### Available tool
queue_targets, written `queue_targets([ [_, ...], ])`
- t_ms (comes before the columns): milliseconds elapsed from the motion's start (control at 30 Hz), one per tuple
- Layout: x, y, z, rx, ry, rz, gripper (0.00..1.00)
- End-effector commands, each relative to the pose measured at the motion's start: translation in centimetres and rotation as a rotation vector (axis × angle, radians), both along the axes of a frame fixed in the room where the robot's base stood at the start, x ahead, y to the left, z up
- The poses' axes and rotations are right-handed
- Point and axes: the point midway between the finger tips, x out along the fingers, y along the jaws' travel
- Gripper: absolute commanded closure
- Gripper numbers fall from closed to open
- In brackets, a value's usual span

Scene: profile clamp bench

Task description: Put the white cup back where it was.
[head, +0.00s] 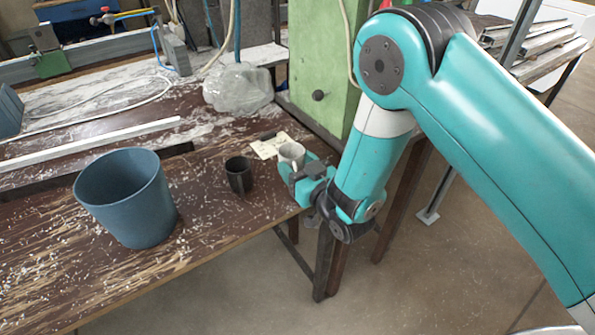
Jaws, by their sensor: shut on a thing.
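The white cup (291,154) is upright near the right end of the wooden bench, beside the green cabinet. My gripper (293,170) is shut on the cup from the near right side, and its fingers hide the cup's lower part. I cannot tell whether the cup's base touches the bench or is held just above it. A cream paper or card (268,146) with dark marks lies on the bench just behind and left of the cup.
A black cup (239,175) stands a little left of my gripper. A large blue-grey bucket (128,200) stands further left. A crumpled clear plastic bag (238,89) lies behind. The green cabinet (318,62) rises close behind the cup. Wood shavings litter the bench (215,222).

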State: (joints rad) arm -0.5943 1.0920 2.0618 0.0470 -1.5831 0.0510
Motion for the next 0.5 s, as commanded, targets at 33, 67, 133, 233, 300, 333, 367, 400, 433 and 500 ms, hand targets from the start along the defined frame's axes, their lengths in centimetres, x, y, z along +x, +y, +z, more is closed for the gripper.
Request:
queue_targets([
  [33,0.0,0.0,-0.9,-0.002,0.002,0.0,0.71],
  [67,0.0,0.0,-1.2,-0.001,0.002,0.0,0.71],
  [133,0.0,0.0,-1.8,0.001,0.001,0.0,0.71],
  [233,0.0,0.0,-2.0,0.001,0.0,0.0,0.71],
  [300,0.0,0.0,-1.9,0.001,0.0,0.0,0.71],
  [333,0.0,0.0,-1.9,0.001,0.0,0.0,0.71],
  [367,0.0,0.0,-1.9,0.001,0.0,0.0,0.71],
  [400,0.0,0.0,-2.0,0.001,0.0,0.0,0.71],
  [433,0.0,0.0,-2.1,0.001,0.0,0.0,0.71],
  [500,0.0,0.0,-2.3,0.001,0.001,0.0,0.71],
])
